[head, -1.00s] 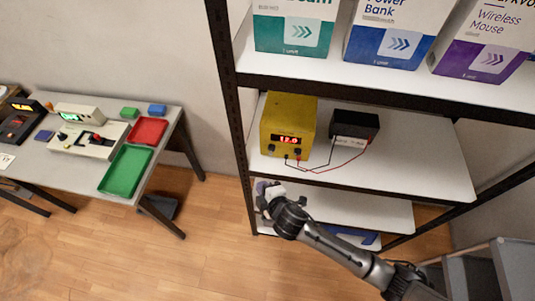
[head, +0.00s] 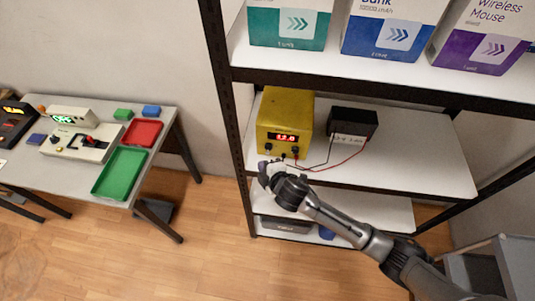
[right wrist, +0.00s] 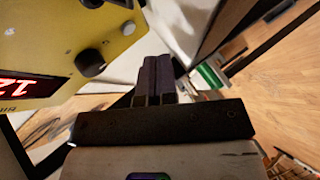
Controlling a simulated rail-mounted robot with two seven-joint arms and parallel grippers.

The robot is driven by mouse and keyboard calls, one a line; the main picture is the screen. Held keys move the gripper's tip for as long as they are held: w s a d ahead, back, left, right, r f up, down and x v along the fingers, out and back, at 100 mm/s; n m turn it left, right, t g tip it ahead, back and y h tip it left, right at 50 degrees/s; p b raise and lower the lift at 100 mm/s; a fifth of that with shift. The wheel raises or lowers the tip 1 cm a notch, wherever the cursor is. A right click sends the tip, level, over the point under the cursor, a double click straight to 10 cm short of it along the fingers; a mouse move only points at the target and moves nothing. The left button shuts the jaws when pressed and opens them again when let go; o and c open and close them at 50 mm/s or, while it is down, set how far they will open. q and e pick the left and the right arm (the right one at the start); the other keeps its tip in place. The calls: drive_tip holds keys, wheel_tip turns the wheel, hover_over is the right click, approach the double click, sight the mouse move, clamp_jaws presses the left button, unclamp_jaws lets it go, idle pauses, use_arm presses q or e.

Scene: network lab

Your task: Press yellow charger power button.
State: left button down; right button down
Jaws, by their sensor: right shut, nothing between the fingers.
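The yellow charger (head: 287,112) stands on the middle shelf, with a lit red display and dark knobs low on its front. Thin red and black leads run from it to a black battery-like box (head: 353,123) on its right. My right gripper (head: 264,163) is in front of and just below the charger's lower left front, apart from it as far as I can tell. In the right wrist view the shut, empty fingers (right wrist: 153,80) lie beside the yellow charger face (right wrist: 50,40) and a dark knob (right wrist: 91,63). I cannot make out the power button for certain. My left gripper is not in view.
The dark-framed shelf (head: 430,160) holds boxed goods above, including a teal box (head: 288,22). A grey table (head: 75,180) at left carries a green tray (head: 120,173) and a red tray (head: 142,133). Open floor lies between.

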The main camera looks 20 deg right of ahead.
drive_tip(key=shift+w+d, duration=0.35)
drive_tip(key=shift+w, duration=0.2)
drive_tip(key=shift+w, duration=0.1)
idle(1.8)
drive_tip(key=shift+w+d, duration=0.2)
drive_tip(key=shift+w, duration=0.05)
drive_tip(key=shift+w+d+p, duration=0.2)
drive_tip(key=shift+w+p, duration=0.1)
drive_tip(key=shift+p, duration=0.05)
idle(0.8)
drive_tip(key=shift+s+a, duration=0.1)
drive_tip(key=shift+s, duration=0.05)
drive_tip(key=shift+s+a+r+p, duration=0.15)
drive_tip(key=shift+s+p, duration=0.15)
drive_tip(key=shift+p, duration=0.15)
drive_tip(key=shift+s+a, duration=0.15)
drive_tip(key=shift+s, duration=0.05)
